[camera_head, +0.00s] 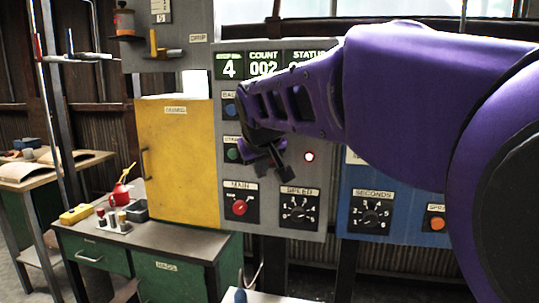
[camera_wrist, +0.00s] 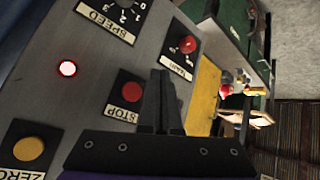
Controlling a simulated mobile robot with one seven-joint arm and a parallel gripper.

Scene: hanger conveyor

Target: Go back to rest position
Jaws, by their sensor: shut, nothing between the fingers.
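My purple arm reaches in from the right in the camera_head view. My gripper (camera_head: 272,166) hangs in front of the grey control panel (camera_head: 265,172), between the green button (camera_head: 233,154) and the lit red lamp (camera_head: 309,156). In the wrist view my gripper (camera_wrist: 165,78) has its two dark fingers together with nothing between them. The red STOP button (camera_wrist: 131,91) is just left of the fingers there. Whether the fingertips touch the panel I cannot tell.
The panel carries a red MAIN knob (camera_head: 239,208) and a SPEED dial (camera_head: 299,213). A blue panel (camera_head: 400,212) stands to the right. A yellow cabinet (camera_head: 180,160) stands left, on a green bench (camera_head: 150,243) with a red oil can (camera_head: 121,188). Open floor shows farther left.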

